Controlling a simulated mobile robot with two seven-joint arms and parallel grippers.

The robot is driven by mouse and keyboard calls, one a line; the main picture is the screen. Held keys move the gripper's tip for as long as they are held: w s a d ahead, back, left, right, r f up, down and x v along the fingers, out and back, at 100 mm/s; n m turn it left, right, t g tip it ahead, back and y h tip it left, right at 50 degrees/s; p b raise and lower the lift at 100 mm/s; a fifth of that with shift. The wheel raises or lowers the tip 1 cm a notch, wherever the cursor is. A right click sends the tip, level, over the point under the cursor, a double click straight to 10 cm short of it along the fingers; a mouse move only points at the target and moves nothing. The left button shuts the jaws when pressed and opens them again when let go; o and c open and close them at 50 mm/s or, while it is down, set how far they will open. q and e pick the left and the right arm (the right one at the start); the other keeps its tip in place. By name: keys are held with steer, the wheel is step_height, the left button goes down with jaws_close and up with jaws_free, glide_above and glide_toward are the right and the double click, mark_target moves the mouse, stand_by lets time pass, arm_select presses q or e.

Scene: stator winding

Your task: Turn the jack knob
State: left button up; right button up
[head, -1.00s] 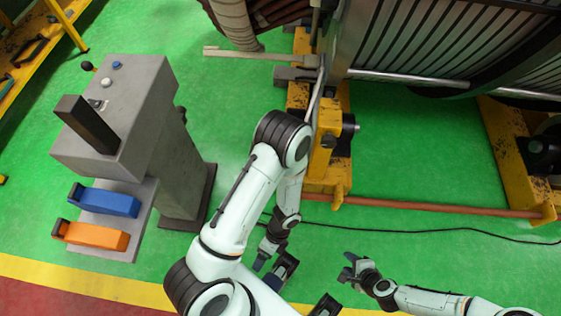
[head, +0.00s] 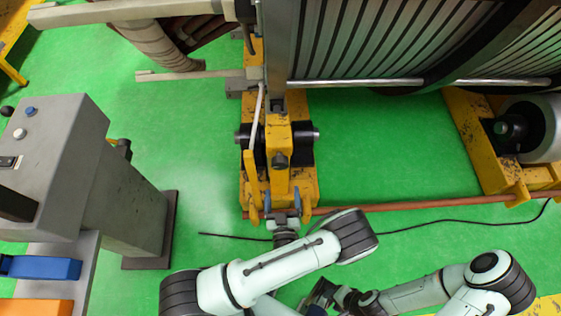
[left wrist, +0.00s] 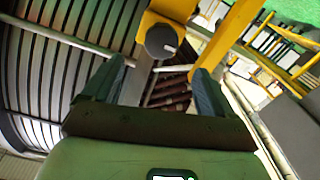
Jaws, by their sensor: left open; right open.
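The jack is a worn yellow block (head: 303,184) on the green floor under the edge of the large stator. Its dark round knob (head: 279,160) faces me. The knob also shows in the left wrist view (left wrist: 162,42), with a pale mark on its face. My left gripper (head: 283,198) is open and empty, pointing at the jack just short of the knob. In the left wrist view the knob lies beyond the fingertips (left wrist: 160,72), roughly between them, with no contact visible. My right gripper (head: 322,294) is low in the head view, open, partly hidden by my arms.
A grey control pedestal (head: 60,150) stands at the left, with blue (head: 42,268) and orange (head: 36,308) blocks beside it. A yellow bar (head: 250,185) rises beside the jack. An orange rod (head: 420,205) and a black cable (head: 440,225) cross the floor to the right.

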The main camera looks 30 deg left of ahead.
mark_target(280, 167)
arm_select(q)
steer(key=x, duration=1.1)
steer(key=shift+w+a, duration=0.25)
steer(key=shift+a, duration=0.05)
steer(key=shift+c, duration=0.4)
steer(key=c, duration=1)
